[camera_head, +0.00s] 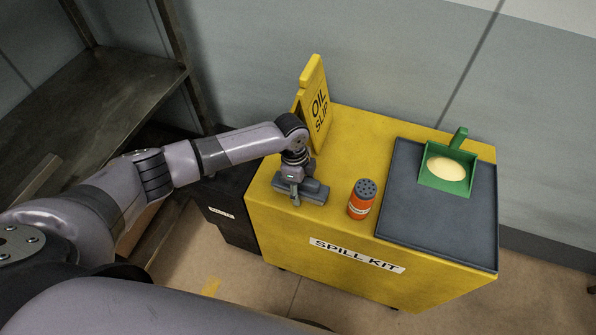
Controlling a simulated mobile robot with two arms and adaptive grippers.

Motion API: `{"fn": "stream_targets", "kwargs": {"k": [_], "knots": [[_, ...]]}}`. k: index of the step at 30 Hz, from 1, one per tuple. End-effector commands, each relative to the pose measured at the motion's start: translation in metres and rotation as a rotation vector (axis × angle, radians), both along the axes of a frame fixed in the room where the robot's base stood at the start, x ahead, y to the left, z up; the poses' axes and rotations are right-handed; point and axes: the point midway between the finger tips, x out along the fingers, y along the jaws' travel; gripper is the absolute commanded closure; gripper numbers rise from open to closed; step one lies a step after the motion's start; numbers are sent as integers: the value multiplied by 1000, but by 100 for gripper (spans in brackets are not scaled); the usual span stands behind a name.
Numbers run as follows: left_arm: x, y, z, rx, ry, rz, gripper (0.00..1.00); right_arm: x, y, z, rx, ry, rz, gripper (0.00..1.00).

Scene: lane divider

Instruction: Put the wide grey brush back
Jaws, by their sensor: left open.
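The wide grey brush (315,191) appears to lie on the left part of the yellow spill kit cart top (335,160), near its front left corner. My left gripper (295,197) is directly over it, pointing down and open. The gripper hides part of the brush, and I cannot tell whether the fingers touch it. My right gripper is not in view.
An orange shaker can (361,204) stands right of the brush. A dark grey tray (420,225) holds a green dustpan (432,180) with pale powder. A yellow oil slip sign (316,105) stands behind the gripper. A metal shelf (100,95) is at left.

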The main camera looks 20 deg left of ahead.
Motion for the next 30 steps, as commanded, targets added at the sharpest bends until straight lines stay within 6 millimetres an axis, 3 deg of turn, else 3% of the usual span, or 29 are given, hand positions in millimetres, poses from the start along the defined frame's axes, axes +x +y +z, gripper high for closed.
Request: {"fn": "stream_targets", "kwargs": {"k": [5, 18, 24, 30], "knots": [[2, 5, 27, -1, -7, 0, 40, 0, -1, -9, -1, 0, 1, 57], [3, 21, 133, 0, -5, -1, 40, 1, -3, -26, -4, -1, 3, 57], [3, 24, 162, 0, -3, 0, 40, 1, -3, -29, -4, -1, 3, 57], [3, 26, 172, 0, -1, 0, 40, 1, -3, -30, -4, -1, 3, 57]]}}
